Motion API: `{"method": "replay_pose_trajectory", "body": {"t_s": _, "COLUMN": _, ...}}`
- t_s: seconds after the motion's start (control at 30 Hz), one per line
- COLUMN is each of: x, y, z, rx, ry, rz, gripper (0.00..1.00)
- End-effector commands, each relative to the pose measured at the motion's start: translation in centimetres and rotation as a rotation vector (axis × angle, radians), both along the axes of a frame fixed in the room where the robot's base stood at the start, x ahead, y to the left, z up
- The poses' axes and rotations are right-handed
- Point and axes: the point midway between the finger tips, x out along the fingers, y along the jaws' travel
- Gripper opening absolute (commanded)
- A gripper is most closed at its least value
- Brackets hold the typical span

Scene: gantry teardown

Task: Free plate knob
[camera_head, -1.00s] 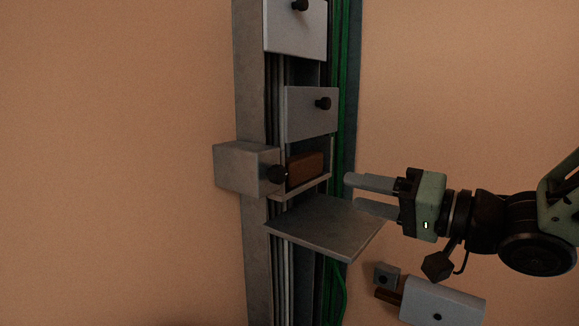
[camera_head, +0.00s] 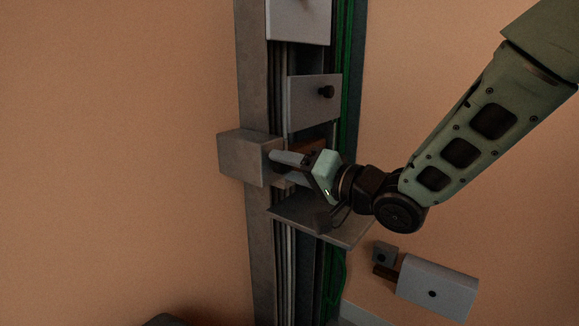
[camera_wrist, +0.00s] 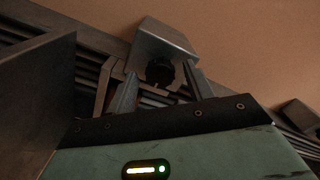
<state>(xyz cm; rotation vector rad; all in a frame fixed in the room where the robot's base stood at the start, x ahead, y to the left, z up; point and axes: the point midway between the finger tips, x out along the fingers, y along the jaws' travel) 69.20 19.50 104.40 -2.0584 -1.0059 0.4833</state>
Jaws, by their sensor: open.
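A dark round knob (camera_wrist: 160,70) sits on the face of a grey box-shaped block (camera_head: 245,157) on the left side of the upright rail. In the wrist view the block (camera_wrist: 165,38) is just beyond my fingertips. My gripper (camera_head: 287,168) is open. In the wrist view the knob shows between its two fingers (camera_wrist: 158,72), and no clear contact is visible. In the head view my gripper hides the knob and part of a brown block (camera_head: 309,146).
A flat grey shelf (camera_head: 345,232) juts out below my gripper. Another plate (camera_head: 295,20) is higher up. Green cables (camera_head: 345,95) run along the rail's right side. A pale box (camera_head: 437,286) and a small dark block (camera_head: 385,253) are at lower right. The left wall area is clear.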

Motion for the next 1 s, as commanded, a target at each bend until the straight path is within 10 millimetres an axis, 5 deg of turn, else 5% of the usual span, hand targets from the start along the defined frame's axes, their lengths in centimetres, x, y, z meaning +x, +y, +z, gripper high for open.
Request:
{"method": "replay_pose_trajectory", "body": {"t_s": 0.33, "x": 0.26, "y": 0.29, "z": -0.02, "rx": -0.001, "ry": 0.000, "rz": -0.001, "gripper": 0.52}}
{"method": "replay_pose_trajectory", "body": {"t_s": 0.5, "x": 0.25, "y": 0.29, "z": -0.01, "rx": -0.001, "ry": 0.000, "rz": -0.001, "gripper": 0.08}}
{"method": "replay_pose_trajectory", "body": {"t_s": 1.0, "x": 0.26, "y": 0.25, "z": -0.25, "rx": -0.066, "ry": -0.083, "rz": -0.001, "gripper": 0.08}}
